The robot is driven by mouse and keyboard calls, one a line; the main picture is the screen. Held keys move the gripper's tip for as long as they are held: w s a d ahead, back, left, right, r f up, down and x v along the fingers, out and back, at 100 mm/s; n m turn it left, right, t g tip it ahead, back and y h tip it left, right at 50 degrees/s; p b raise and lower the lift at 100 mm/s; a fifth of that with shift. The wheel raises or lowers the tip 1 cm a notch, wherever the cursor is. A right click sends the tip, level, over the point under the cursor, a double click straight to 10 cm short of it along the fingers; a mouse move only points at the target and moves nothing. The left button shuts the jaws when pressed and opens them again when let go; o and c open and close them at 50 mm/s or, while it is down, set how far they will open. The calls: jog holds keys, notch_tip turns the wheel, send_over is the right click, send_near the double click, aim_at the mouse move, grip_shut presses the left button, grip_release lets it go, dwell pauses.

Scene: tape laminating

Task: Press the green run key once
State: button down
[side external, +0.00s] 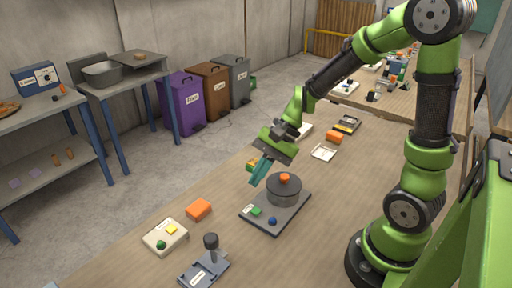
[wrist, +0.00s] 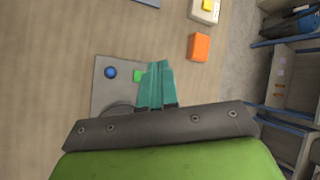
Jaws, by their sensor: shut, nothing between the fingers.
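The machine is a dark plate (side external: 292,217) with a round grey drum and an orange knob (side external: 285,178) on top. A small green key (side external: 256,211) and a round blue button (side external: 272,221) sit on its near edge. My gripper (side external: 256,184) has its teal fingers shut and empty, pointing down, in the air above the plate's left part. In the wrist view the fingertips (wrist: 158,65) are just right of the green key (wrist: 138,76) and partly cover it. The blue button (wrist: 111,73) is left of the key. The drum is mostly hidden there behind my gripper.
An orange block (side external: 199,209) lies left of the plate. A cream box (side external: 165,236) with a green knob and a yellow key, and a grey lever device (side external: 205,268), stand nearer. A yellow piece (side external: 252,164) is behind my fingers.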

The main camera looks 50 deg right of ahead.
aim_at(258, 210)
jog(key=shift+f, duration=3.8)
jog(key=shift+f, duration=0.1)
jog(key=shift+f, duration=0.35)
jog(key=shift+f, duration=0.45)
jog(key=shift+r, duration=0.9)
jog(key=shift+r, duration=0.1)
jog(key=shift+r, duration=2.45)
